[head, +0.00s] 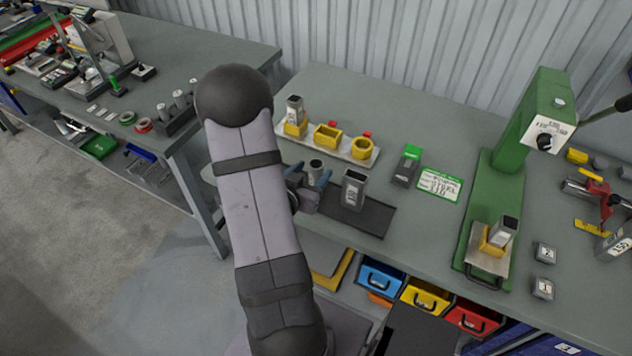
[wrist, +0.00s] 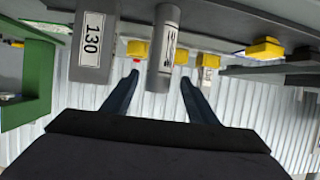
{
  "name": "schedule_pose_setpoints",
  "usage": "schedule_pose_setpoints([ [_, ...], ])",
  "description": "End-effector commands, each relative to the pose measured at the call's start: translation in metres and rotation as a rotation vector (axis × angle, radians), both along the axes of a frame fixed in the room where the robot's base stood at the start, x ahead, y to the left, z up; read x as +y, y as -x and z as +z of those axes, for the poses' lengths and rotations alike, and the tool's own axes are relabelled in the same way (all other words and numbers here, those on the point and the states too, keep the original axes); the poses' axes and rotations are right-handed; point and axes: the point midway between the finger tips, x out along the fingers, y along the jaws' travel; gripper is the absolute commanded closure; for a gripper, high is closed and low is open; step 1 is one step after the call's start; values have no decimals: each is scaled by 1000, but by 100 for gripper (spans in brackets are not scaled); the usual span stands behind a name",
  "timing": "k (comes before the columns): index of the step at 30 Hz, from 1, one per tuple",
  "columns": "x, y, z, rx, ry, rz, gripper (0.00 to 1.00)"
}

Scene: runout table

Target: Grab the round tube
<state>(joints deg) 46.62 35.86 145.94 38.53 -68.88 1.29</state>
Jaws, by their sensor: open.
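The round tube (head: 316,167) is a short grey cylinder standing upright on the dark mat (head: 372,217), partly hidden by my gripper in the head view. My gripper (head: 311,175) is open, with its blue-grey fingers on either side of the tube. In the wrist view, which looks upside down, the round tube (wrist: 165,45) carries a printed label and lies between the spread fingertips (wrist: 159,78). Gaps show on both sides of it there. How deep it sits between the fingers is hard to tell.
A square tube marked 130 (wrist: 93,48) stands close beside the round tube, also in the head view (head: 354,189). Behind is a white rack (head: 345,152) with yellow holders, one filled. A green-topped block (head: 406,165), a green card (head: 439,185) and a green press (head: 500,190) stand to the right.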

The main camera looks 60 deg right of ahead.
Motion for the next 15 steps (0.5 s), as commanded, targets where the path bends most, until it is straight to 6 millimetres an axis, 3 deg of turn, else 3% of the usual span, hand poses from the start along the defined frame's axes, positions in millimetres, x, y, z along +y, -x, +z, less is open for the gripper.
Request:
schedule_pose_setpoints([
  [15, -17, 0, -4, 2, 0, -1, 47],
])
